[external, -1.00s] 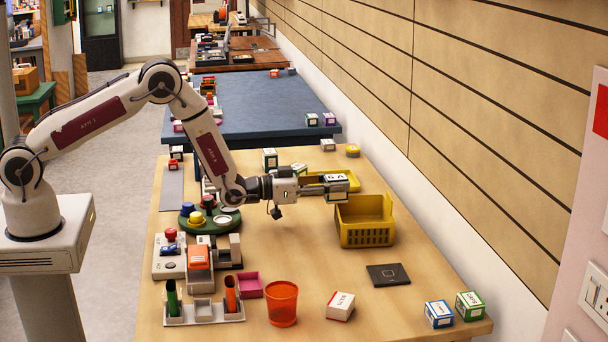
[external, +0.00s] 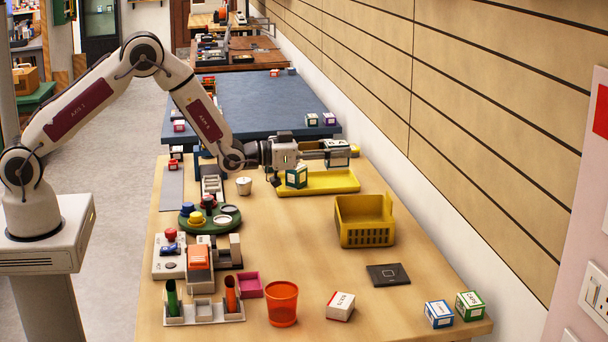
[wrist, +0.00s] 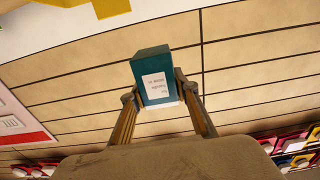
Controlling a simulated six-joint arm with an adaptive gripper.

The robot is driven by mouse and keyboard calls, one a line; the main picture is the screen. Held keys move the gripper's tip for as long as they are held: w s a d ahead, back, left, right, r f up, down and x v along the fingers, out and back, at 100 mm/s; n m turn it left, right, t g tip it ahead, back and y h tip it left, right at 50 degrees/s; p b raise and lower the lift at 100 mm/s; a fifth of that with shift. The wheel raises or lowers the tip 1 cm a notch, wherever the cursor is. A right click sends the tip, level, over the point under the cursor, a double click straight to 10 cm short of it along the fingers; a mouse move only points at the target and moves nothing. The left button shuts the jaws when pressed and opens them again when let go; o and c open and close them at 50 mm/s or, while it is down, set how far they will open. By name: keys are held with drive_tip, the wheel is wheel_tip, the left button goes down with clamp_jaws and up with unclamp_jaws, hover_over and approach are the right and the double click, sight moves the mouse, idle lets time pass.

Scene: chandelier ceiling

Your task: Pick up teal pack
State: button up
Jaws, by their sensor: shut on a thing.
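The teal pack (wrist: 166,62), a box with a white label, is between the two fingers of my gripper (wrist: 159,91) in the wrist view. My gripper is shut on it. In the external view my gripper (external: 331,149) holds the pack (external: 341,158) in the air near the far right side of the wooden table. It is above the right part of the yellow tray. A second teal box with a white top (external: 296,177) stands at the left part of the tray, below my gripper.
The yellow tray (external: 325,187) lies under my gripper, with a yellow basket (external: 365,236) nearer the camera. An orange cup (external: 282,304) and a white box (external: 340,306) stand in front. The table's middle is clear.

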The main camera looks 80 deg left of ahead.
drive_tip(key=shift+r, duration=0.4)
idle(0.3)
drive_tip(key=w+d+r, duration=0.2)
drive_tip(key=w+d, duration=0.1)
idle(0.3)
wheel_tip(320, 180, down, 6)
drive_tip(key=shift+f, duration=0.15)
idle(0.6)
drive_tip(key=shift+f, duration=0.1)
drive_tip(key=shift+f, duration=1.75)
drive_tip(key=shift+f, duration=0.6)
